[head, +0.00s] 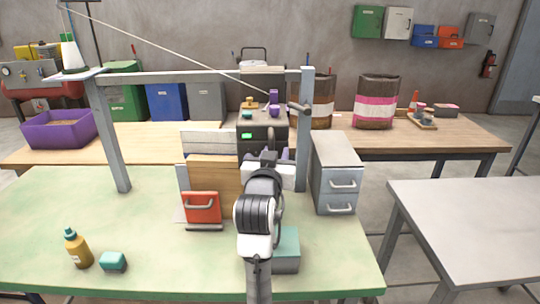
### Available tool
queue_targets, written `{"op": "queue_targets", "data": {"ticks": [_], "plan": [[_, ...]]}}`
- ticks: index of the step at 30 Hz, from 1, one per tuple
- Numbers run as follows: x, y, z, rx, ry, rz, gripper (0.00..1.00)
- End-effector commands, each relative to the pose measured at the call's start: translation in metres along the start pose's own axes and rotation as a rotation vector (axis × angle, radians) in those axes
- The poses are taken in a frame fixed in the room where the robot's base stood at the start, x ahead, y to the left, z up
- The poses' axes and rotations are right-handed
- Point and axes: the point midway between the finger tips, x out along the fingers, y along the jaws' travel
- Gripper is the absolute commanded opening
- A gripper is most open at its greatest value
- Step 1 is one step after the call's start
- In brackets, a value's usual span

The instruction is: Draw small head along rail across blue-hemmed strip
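A dark box-shaped unit with a green light (247,136) and purple parts (274,104) above it stands behind my arm; it may be the small head, but I cannot be sure. A grey crossbar (190,77) runs between two posts above the green table; I cannot tell whether it is the rail. I cannot make out a blue-hemmed strip; it may be hidden behind my arm. My gripper (268,158) reaches forward to just in front of the dark unit. Its fingers are too small and too covered by my wrist to show whether they are open or touching anything.
The right table (470,230) is clear.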

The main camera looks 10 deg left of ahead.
Motion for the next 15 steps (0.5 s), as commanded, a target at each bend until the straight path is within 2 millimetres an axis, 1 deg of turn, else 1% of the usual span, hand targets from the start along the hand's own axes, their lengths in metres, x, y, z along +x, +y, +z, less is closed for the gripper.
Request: {"op": "queue_targets", "data": {"ticks": [1,2,15], "plan": [[0.0009,0.0054,-0.0004,0.001,0.001,0.012,0.31],[0.0009,0.0052,-0.0004,0.001,0.000,0.012,0.33],[-0.0012,0.0016,0.0005,0.001,0.000,0.004,0.33]]}}
